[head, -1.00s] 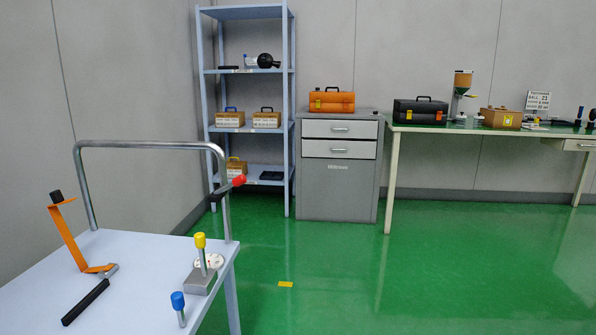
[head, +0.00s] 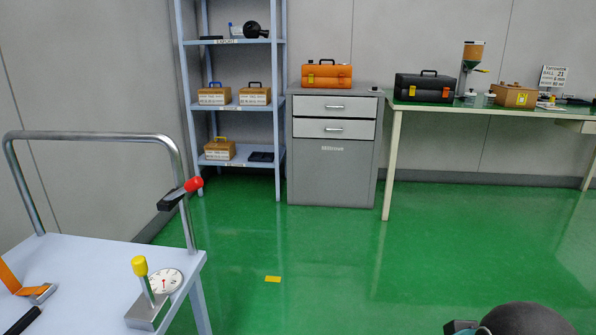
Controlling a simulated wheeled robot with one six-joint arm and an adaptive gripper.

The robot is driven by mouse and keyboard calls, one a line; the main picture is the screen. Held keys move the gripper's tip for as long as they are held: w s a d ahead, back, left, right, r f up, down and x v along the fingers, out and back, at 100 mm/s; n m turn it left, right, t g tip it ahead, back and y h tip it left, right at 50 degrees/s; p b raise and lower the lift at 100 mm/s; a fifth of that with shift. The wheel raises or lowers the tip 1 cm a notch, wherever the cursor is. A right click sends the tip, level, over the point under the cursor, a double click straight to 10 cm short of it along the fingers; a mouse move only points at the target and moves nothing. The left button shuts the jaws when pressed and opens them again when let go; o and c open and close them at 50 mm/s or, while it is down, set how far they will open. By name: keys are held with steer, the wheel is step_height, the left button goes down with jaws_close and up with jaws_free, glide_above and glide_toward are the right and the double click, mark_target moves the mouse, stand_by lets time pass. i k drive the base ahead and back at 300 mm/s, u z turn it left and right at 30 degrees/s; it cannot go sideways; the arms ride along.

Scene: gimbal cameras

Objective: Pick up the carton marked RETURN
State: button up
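Small brown cartons with white labels and handles stand on the blue shelf rack. One with a blue handle (head: 214,96) and one with a dark handle (head: 255,96) stand side by side on the middle shelf. One with a yellow-brown handle (head: 219,150) stands on the lower shelf. Another brown carton with a yellow label (head: 514,96) stands on the bench at the right. The print is too small to tell which one is marked RETURN. My gripper is not visible; a dark rounded part at the bottom right looks like my own arm.
A blue-topped cart (head: 90,275) with a metal rail stands at the left front. A grey cabinet (head: 332,175) bears an orange toolbox (head: 327,75). A black toolbox (head: 425,88) is on the bench (head: 396,108). Green floor between is open, with a yellow marker (head: 272,279).

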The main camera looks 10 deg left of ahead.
mark_target(225, 150)
steer(key=u, duration=0.55)
steer(key=i, duration=1.9)
steer(key=u, duration=0.7)
steer(key=i, duration=3.3)
steer(key=z, duration=0.1)
